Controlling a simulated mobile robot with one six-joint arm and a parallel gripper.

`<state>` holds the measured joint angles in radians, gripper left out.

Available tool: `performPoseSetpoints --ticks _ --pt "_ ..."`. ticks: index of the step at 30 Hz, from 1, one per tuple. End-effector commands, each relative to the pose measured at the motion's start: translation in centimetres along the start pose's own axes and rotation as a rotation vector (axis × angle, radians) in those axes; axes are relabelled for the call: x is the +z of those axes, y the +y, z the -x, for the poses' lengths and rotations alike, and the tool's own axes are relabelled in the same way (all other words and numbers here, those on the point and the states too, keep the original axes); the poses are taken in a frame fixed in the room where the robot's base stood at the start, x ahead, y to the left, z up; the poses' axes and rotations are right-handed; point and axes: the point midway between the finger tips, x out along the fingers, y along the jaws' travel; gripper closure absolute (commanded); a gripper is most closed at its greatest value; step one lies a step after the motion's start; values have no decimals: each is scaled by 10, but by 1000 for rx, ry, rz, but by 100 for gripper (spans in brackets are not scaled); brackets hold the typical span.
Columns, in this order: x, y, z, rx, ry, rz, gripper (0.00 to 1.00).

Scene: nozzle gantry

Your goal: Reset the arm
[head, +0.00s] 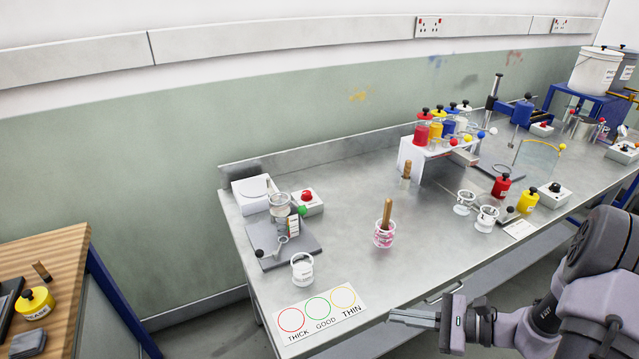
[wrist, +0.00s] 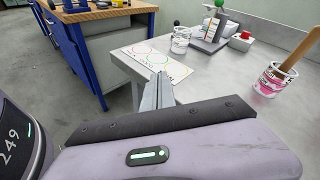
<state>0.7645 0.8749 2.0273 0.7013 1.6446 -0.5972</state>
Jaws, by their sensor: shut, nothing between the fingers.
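My gripper (head: 414,318) is at the front edge of the steel bench, to the right of the card marked THICK, GOOD and THIN, with my arm coming in from the lower right. In the wrist view its fingers (wrist: 158,92) are together and hold nothing. They point toward the bench corner and the card (wrist: 155,62). The gap between the fingers and the bench top is hard to judge.
A cup of pink liquid with a wooden-handled tool (head: 384,236) stands mid-bench. An empty glass cup (head: 302,268) stands behind the card. A rack with coloured jars (head: 410,152) stands farther back. A wooden table (head: 50,262) is at left, across a floor gap.

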Motion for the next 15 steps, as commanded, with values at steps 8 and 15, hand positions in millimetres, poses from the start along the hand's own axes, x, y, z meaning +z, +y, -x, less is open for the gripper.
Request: performPoseSetpoints --ticks 8,15 --pt "175 75 -12 613 423 700 100" --pt "238 111 22 672 761 1284 100"
